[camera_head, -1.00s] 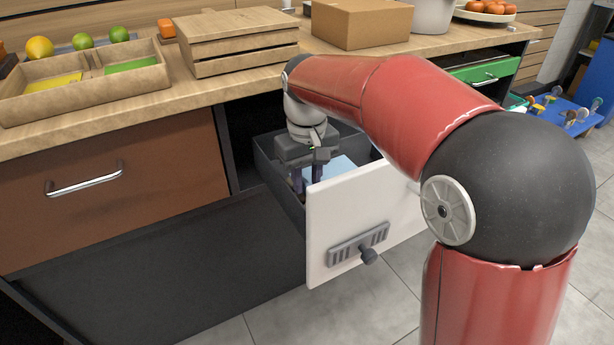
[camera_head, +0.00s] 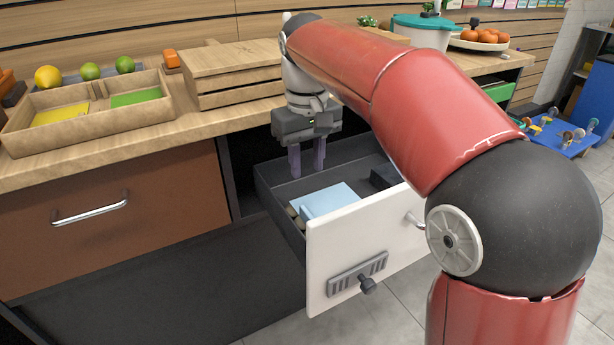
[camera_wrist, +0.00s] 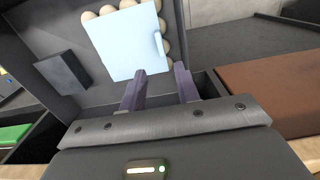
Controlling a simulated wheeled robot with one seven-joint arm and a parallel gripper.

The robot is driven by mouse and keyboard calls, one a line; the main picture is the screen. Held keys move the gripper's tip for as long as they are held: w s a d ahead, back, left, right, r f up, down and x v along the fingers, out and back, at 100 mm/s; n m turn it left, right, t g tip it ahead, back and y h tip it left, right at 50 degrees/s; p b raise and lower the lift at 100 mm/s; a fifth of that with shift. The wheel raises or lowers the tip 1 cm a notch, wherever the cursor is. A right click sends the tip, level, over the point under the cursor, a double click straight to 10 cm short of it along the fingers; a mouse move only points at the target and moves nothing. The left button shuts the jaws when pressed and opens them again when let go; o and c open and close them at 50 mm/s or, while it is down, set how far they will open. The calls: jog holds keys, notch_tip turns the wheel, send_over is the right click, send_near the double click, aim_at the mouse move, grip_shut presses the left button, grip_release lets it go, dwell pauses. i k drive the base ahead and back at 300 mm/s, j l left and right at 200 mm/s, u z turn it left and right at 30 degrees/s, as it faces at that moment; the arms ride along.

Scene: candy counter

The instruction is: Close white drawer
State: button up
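The white drawer (camera_head: 345,235) stands pulled out of the counter. Its white front has a grey vent-like plate with a dark knob, and its box is dark grey. My gripper (camera_head: 306,160) points down over the rear part of the drawer box, behind the white front. Its two purple fingers are apart with nothing between them, as the wrist view (camera_wrist: 160,88) also shows. A light blue box (camera_head: 329,198) lies in the drawer on several beige round things (camera_wrist: 170,45). A dark block (camera_head: 384,176) is also inside. My arm hides the drawer's right side.
A shut brown drawer (camera_head: 110,215) is at the left. The floor before the drawer looks clear.

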aim_at(389, 217)
jog(key=k+j, duration=0.15)
jog(key=k, duration=0.35)
jog(key=k+j, duration=0.15)
jog(key=k, duration=0.35)
